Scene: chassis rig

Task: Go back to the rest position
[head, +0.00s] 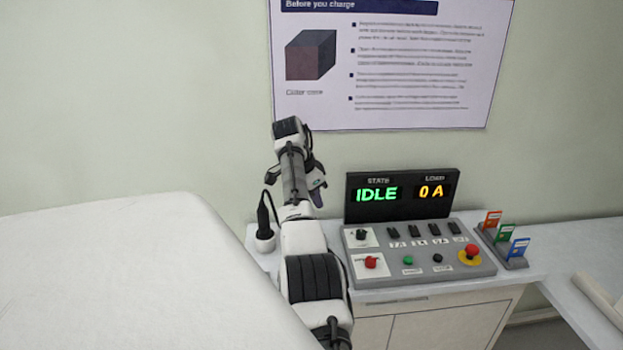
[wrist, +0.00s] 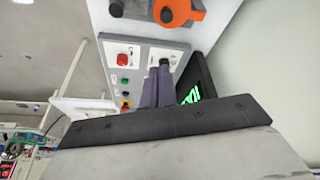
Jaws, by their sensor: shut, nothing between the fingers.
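My arm reaches over the left end of the counter. My gripper (head: 317,196) hangs just left of the display, partly hidden by my arm. In the wrist view my gripper (wrist: 158,72) has its two grey fingers together, with nothing held. They overlap the control panel in that picture; I cannot tell the gap to it.
The grey control panel (head: 425,283) has knobs, switches, buttons and a red mushroom button (head: 472,252). The display (head: 402,194) behind it reads IDLE and 0 A. Coloured cards (head: 519,248) stand right. A large white surface (head: 110,275) fills the left.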

